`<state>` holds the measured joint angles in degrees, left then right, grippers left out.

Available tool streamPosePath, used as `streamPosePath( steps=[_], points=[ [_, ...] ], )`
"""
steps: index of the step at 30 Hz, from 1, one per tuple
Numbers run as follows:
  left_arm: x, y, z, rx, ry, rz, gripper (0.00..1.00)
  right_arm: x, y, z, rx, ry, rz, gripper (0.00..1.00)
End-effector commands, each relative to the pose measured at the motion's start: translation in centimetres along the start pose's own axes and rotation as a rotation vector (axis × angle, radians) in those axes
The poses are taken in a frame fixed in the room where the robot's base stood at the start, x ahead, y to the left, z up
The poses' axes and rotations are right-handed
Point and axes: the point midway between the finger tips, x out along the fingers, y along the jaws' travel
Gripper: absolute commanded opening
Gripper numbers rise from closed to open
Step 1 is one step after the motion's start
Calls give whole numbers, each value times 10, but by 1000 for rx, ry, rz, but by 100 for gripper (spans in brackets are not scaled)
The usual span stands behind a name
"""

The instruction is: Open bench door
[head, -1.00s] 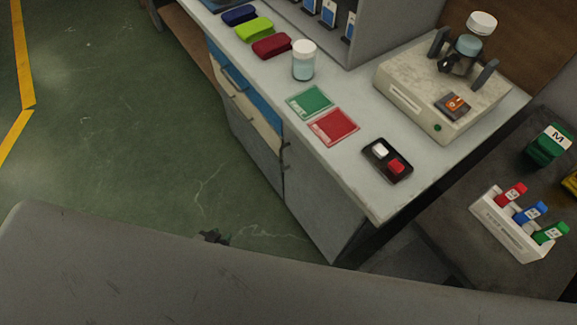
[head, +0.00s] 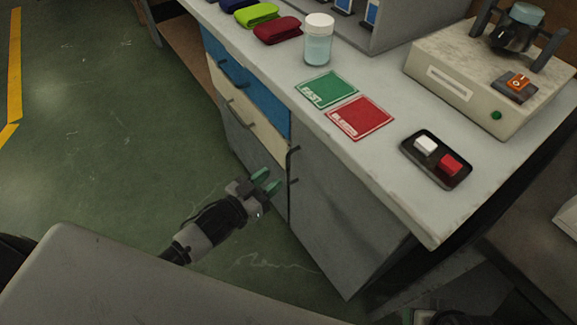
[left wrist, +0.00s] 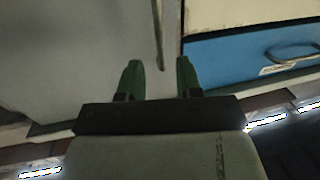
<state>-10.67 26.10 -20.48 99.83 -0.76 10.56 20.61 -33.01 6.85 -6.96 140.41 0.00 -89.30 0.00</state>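The bench (head: 400,195) has a grey door (head: 345,220) on its right part, which looks shut. A thin dark upright handle (head: 291,166) sits near the door's left edge. My left gripper (head: 268,180) is open and empty, its green fingers just in front of the handle and apart from it in the head view. In the left wrist view the fingers (left wrist: 158,80) are spread, with the handle (left wrist: 160,38) ahead between their lines and the grey door (left wrist: 80,50) behind. A dark shape at the head view's bottom edge may be my right gripper; its fingers are unclear.
A blue drawer (head: 262,98) and a cream drawer (head: 240,110) with handles lie left of the door. On the bench top are a jar (head: 318,45), green (head: 326,89) and red (head: 361,118) cards and a black tray (head: 410,148). Green floor lies open at left.

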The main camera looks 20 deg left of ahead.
Motion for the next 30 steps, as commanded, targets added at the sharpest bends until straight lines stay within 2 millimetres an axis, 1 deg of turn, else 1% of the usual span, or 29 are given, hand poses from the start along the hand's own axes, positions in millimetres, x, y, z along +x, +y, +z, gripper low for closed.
streamPosePath(
  steps=[1,2,3,6,10,15,23,27,30],
  points=[
    [12,0,1,1,3,1,35,-4,0,1,0,5,1,60],
    [18,0,0,3,4,1,35,-7,0,1,0,6,1,60],
    [26,0,2,2,2,0,35,-4,0,2,0,4,1,60],
    [42,0,1,2,2,0,35,0,0,3,0,3,1,60],
    [58,0,1,1,0,0,35,3,0,4,0,3,1,60],
    [68,0,1,1,-1,0,35,4,0,4,0,3,1,60],
    [68,0,1,1,-2,0,35,4,0,4,0,3,1,60],
    [68,0,1,1,-2,0,13,4,0,4,0,3,1,60],
    [68,0,1,1,-2,0,0,4,0,4,0,3,1,60]
  ],
)
